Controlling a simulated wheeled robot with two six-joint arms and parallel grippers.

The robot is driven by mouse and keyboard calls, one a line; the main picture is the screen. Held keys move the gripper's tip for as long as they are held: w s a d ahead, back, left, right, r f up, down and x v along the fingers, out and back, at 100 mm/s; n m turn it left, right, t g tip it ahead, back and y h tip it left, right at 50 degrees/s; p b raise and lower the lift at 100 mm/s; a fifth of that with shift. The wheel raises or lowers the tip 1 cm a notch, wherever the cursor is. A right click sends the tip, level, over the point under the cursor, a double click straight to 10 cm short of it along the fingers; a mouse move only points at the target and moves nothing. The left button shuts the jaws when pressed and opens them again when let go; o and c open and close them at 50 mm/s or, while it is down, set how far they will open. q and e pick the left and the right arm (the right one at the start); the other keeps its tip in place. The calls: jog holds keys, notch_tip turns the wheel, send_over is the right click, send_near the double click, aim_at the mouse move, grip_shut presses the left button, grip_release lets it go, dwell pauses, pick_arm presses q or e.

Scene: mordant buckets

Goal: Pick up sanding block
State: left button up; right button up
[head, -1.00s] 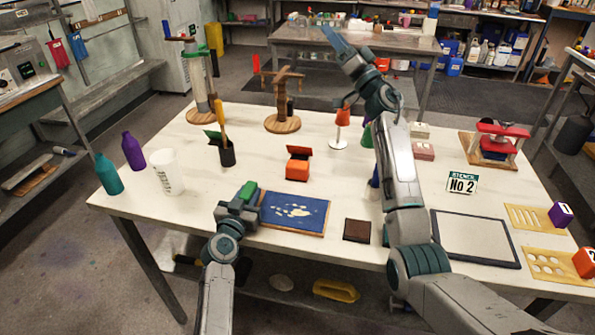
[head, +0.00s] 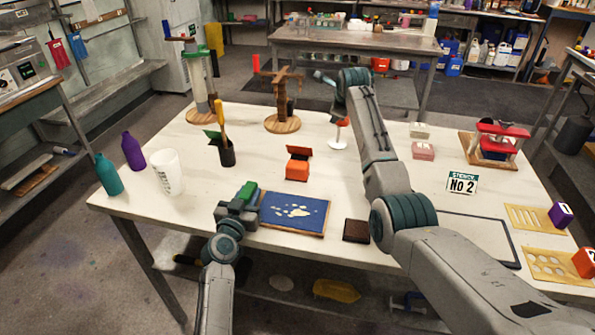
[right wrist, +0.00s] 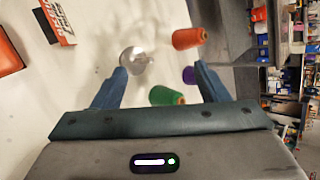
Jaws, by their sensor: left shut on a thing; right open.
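A dark brown, flat square block (head: 356,230) lies near the table's front edge, right of the blue board; it may be the sanding block, but I cannot be sure. My left gripper (head: 240,205) is shut on a small green block (head: 246,191) at the left edge of the blue board. My right arm reaches across the table, and its gripper is mostly hidden behind the arm in the head view.
The blue board (head: 308,227) with pale spots lies at the front. An orange box (head: 297,170) stands behind it. A white cup (head: 168,172) and teal (head: 108,175) and purple (head: 132,152) bottles stand at left. A screen frame (head: 515,255) and yellow stencils (head: 535,217) lie at right.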

jog(key=s+a+f+g+y, duration=0.2)
jog(key=s+a+f+g, duration=0.1)
jog(key=s+a+g, duration=0.15)
jog(key=n+g+y, duration=0.2)
jog(key=g, duration=0.1)
send_near(298, 164)
jog(key=shift+y, duration=0.3)
jog(key=x, duration=0.2)
jog(key=w+x, duration=0.1)
jog(key=x, duration=0.1)
jog(key=shift+f, duration=0.35)
jog(key=f, duration=0.1)
jog(key=a+f, duration=0.1)
jog(key=f, duration=0.1)
jog(key=shift+s+a+f+g, duration=0.1)
jog(key=shift+s+f+g, duration=0.1)
jog(key=shift+f+g, duration=0.1)
jog(key=shift+x, duration=1.05)
jog(key=shift+w, duration=0.1)
jog(key=c, duration=1.1)
